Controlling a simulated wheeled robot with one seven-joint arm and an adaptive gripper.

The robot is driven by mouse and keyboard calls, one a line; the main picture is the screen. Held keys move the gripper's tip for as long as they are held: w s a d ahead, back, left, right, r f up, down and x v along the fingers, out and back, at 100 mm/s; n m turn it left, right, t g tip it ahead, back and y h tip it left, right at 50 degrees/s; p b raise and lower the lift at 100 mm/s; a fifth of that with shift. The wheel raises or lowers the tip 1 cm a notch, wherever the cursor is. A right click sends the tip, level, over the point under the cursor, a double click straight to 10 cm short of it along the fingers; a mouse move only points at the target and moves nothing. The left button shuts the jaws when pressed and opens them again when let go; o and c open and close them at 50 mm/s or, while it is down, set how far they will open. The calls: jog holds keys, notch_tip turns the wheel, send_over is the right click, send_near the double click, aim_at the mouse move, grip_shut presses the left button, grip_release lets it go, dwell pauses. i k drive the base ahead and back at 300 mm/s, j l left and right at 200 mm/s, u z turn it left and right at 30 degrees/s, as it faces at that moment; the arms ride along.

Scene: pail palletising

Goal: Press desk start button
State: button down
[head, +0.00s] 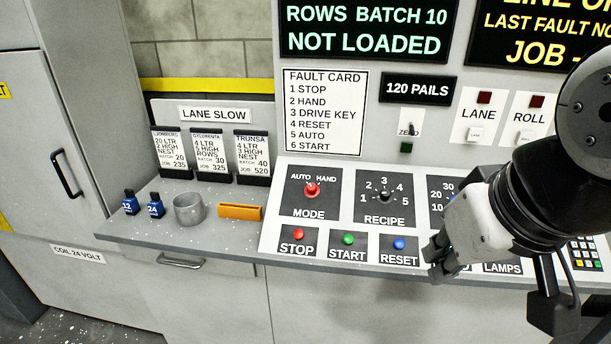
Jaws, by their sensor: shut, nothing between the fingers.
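The start button (348,239) is a small green button on the desk panel, above a black START label. It sits between the red stop button (299,235) and the blue reset button (399,244). My gripper (437,262) is shut and empty, to the right of the reset button near the front edge of the desk. It is apart from the start button, which is in plain view. My arm hides part of the panel on the right.
The mode knob (310,188) and recipe knob (384,193) stand above the buttons. A grey cup (188,209), an orange block (240,212) and two blue tagged items (130,203) are on the left shelf. Displays and a fault card (324,113) are behind.

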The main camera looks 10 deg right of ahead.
aim_at(349, 239)
jog(key=k+j, duration=0.1)
jog(key=j, duration=0.3)
jog(key=k+j, duration=0.1)
jog(key=j, duration=0.3)
jog(key=k+j, duration=0.1)
jog(key=j, duration=0.3)
